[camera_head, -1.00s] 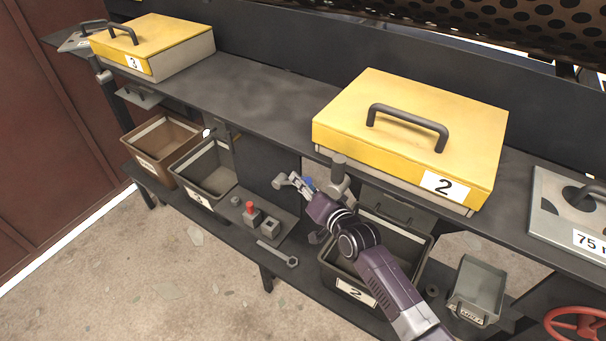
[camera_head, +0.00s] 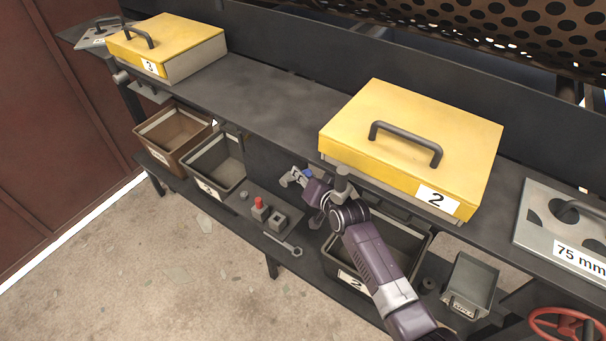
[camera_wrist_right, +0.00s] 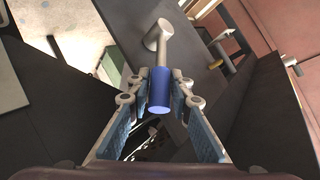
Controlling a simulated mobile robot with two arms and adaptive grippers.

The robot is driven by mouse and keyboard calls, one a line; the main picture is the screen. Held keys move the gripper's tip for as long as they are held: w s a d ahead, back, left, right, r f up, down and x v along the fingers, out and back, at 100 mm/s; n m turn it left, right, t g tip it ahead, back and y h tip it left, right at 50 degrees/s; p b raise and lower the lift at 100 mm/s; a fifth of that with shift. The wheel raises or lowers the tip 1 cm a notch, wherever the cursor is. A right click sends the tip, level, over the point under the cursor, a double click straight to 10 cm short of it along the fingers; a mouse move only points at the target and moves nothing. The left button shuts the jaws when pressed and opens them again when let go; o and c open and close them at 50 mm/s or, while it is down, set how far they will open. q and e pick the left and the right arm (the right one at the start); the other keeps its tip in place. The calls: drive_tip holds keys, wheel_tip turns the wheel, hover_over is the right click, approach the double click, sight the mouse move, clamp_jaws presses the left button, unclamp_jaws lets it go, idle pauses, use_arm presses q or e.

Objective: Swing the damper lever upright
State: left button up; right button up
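In the right wrist view, the damper lever has a blue grip (camera_wrist_right: 160,90) on a grey rod, which runs to a thick grey hub (camera_wrist_right: 158,36) farther off. My right gripper (camera_wrist_right: 160,84) has its fingertips close against both sides of the blue grip, and appears shut on it. In the head view, my right gripper (camera_head: 305,180) reaches in from the lower right, just below the deck edge left of yellow box 2. The lever there is small and partly covered by the fingers; it looks tilted, not upright. My left gripper is not in view.
Yellow box 2 (camera_head: 400,147) stands on the dark deck (camera_head: 270,100) right of the gripper. Yellow box 3 (camera_head: 165,42) is at the far left. Below are bins (camera_head: 215,165), a red-button block (camera_head: 259,208) and a wrench (camera_head: 285,246).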

drive_tip(key=shift+o, duration=1.4)
drive_tip(key=v, duration=0.7)
drive_tip(key=shift+s, duration=0.2)
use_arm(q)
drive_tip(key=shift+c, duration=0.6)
use_arm(e)
drive_tip(key=shift+d, duration=0.1)
